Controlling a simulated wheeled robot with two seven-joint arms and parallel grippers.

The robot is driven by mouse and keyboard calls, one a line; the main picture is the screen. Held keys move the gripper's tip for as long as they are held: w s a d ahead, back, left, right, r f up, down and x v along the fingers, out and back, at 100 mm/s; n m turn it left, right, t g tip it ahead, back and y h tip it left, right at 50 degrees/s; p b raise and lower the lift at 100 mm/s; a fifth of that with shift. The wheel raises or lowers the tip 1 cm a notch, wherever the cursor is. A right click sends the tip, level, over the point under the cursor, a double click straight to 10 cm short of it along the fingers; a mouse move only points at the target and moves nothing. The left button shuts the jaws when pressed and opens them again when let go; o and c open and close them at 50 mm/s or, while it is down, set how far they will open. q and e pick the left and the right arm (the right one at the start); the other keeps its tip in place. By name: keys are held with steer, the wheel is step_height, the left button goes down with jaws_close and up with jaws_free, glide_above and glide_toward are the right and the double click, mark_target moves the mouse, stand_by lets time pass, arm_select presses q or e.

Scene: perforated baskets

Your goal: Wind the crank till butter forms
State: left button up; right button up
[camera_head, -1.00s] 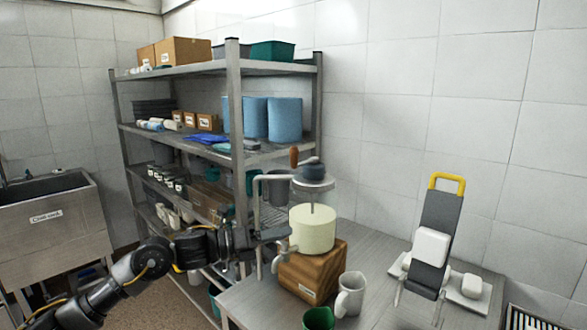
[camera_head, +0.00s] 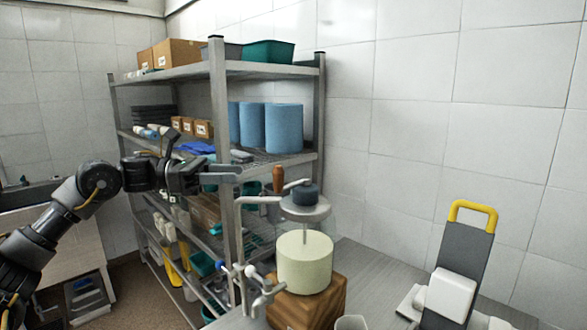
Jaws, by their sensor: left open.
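The churn stands on a wooden block (camera_head: 318,308) on the metal table in the head view. It has a pale cream drum (camera_head: 305,262), a metal frame (camera_head: 250,240) and a round metal top (camera_head: 306,210) with a dark hub (camera_head: 305,194). The crank handle (camera_head: 278,180) is an upright brown wooden grip at the left of the hub. My left gripper (camera_head: 222,178) is open and empty, left of the crank handle and apart from it, in front of the shelf post. Whether any butter has formed inside is not visible. My right gripper is not in view.
A metal shelf rack (camera_head: 218,110) with boxes and blue rolls (camera_head: 283,128) stands behind my left arm. A grey device with a yellow handle (camera_head: 473,207) stands at the right. A mug (camera_head: 351,322) shows at the bottom edge. Bare table lies behind the drum.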

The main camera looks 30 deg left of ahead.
mark_target(279, 187)
arm_select(q)
steer(key=p+x, duration=0.2)
steer(key=x, duration=0.3)
steer(key=p+x, duration=0.2)
steer(key=x, duration=0.3)
steer(key=shift+d+r+p, duration=0.2)
steer(key=shift+d+p, duration=0.1)
steer(key=shift+d, duration=0.1)
steer(key=shift+w+d+f, duration=0.1)
steer(key=shift+d, duration=0.1)
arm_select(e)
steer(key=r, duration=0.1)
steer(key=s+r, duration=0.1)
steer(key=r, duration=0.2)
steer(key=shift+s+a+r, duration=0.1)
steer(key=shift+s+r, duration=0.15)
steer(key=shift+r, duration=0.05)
arm_select(q)
jaws_close()
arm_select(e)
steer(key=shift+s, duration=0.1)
